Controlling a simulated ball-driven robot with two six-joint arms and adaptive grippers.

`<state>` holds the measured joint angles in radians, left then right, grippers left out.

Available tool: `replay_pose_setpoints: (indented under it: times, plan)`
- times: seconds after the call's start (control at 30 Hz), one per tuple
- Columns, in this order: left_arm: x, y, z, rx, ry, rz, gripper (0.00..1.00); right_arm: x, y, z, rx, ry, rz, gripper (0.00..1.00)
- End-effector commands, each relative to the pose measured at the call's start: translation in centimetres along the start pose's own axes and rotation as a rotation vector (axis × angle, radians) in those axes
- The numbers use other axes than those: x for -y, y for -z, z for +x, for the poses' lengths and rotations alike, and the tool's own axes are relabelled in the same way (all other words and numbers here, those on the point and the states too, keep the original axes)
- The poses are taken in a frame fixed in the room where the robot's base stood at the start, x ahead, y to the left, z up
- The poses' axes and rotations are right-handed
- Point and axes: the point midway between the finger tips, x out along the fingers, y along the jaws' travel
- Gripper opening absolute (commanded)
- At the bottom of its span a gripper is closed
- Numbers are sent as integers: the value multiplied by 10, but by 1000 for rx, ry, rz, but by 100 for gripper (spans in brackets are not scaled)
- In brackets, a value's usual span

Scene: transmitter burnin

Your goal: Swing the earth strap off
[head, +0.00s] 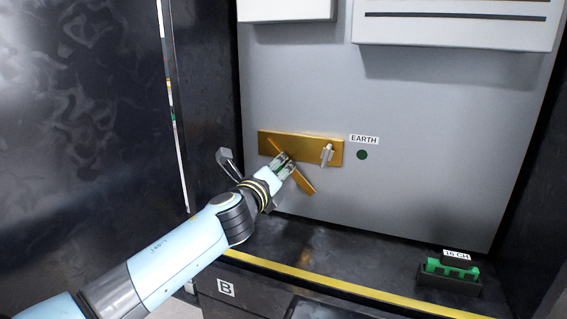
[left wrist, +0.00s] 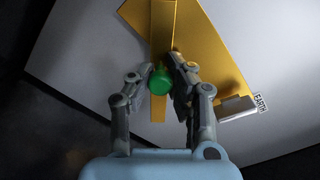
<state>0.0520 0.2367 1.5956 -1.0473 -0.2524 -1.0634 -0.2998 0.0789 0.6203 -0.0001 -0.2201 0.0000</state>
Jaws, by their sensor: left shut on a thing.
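The earth strap (head: 302,183) is a flat gold bar. It slants across a gold plate (head: 308,143) on the grey back panel, its lower right end hanging below the plate. In the left wrist view the strap (left wrist: 160,108) passes behind a green knob (left wrist: 159,80). My left gripper (head: 283,163) is shut on the green knob, with one finger on each side in the left wrist view. The fingers mostly hide the knob in the head view. A metal post (head: 327,153) stands at the plate's right end, clear of the strap. My right gripper is not in view.
An EARTH label (head: 364,139) and a dark green dot (head: 362,155) are right of the plate. Light boxes (head: 455,30) jut out above. A green block (head: 452,268) sits in a black holder at lower right. A yellow-striped ledge (head: 330,281) runs below.

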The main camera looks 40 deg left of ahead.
Motion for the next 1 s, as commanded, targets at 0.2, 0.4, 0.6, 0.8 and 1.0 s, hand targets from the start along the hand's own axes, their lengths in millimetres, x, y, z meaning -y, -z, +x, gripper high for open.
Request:
replay_pose_setpoints:
  times: [0.2,0.4,0.6,0.8,1.0]
  plan:
    - [-13,0,-1,-3,-2,208,0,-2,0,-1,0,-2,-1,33]
    - [-23,-3,-1,-4,-3,395,0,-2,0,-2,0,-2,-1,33]
    - [-31,-7,-1,-4,-2,564,0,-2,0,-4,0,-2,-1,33]
    - [-38,-11,-1,-5,-3,693,0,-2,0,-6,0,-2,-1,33]
    - [-41,-14,-1,-5,-2,776,0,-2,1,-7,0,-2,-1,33]
